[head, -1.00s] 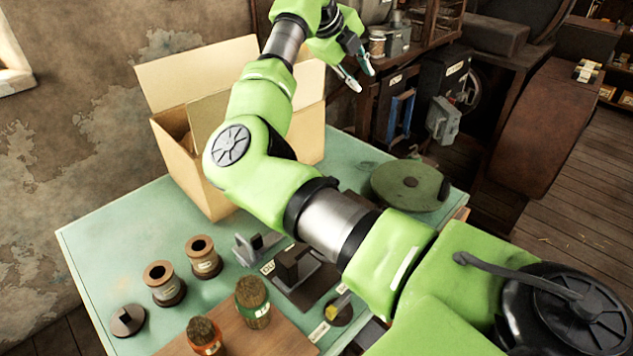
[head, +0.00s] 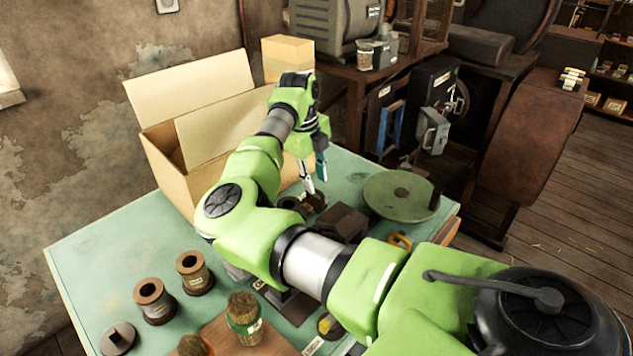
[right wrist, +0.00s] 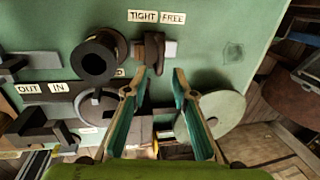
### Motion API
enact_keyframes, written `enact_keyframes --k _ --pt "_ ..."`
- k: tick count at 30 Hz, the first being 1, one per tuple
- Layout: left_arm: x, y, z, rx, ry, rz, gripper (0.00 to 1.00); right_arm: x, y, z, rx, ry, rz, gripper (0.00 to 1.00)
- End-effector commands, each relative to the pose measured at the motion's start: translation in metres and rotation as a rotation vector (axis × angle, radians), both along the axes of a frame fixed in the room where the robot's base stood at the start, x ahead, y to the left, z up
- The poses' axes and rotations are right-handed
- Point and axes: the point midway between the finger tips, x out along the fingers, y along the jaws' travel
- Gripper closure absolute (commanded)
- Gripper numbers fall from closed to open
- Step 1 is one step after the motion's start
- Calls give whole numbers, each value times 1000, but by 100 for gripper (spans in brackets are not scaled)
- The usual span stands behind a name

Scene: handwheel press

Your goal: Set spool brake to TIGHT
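The spool brake is a small brown lever (right wrist: 154,50) on the green tabletop, below the white TIGHT label (right wrist: 143,16) and FREE label (right wrist: 173,17) in the right wrist view. It stands under the right end of TIGHT, beside a pale block; I cannot tell its exact setting. My right gripper (right wrist: 153,82) is open, its two green-lined fingers pointing at the lever, one on each side and short of it, with nothing held. In the head view the right gripper (head: 315,176) is low over the table's back part. My left gripper is not in view.
A dark hollow cylinder (right wrist: 99,56) stands close left of the lever. A green disc (head: 401,194) lies to the right. An open cardboard box (head: 165,165) stands at the back left. Wooden spools (head: 154,301) stand at the left front.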

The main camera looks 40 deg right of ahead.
Motion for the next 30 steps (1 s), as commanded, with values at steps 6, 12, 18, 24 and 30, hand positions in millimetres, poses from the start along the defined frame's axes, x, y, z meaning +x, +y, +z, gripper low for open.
enact_keyframes --k 6,12,18,24,30 --pt "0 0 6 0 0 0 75 0 -5 -24 0 1 0 75" --pt "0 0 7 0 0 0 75 1 -6 -30 -1 -1 0 75" --pt "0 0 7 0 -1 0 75 1 -6 -30 -1 -1 -1 83" --pt "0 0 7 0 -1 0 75 1 -6 -30 -1 0 -1 100" --pt "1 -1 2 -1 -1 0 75 1 -9 -31 -1 -1 -1 100"
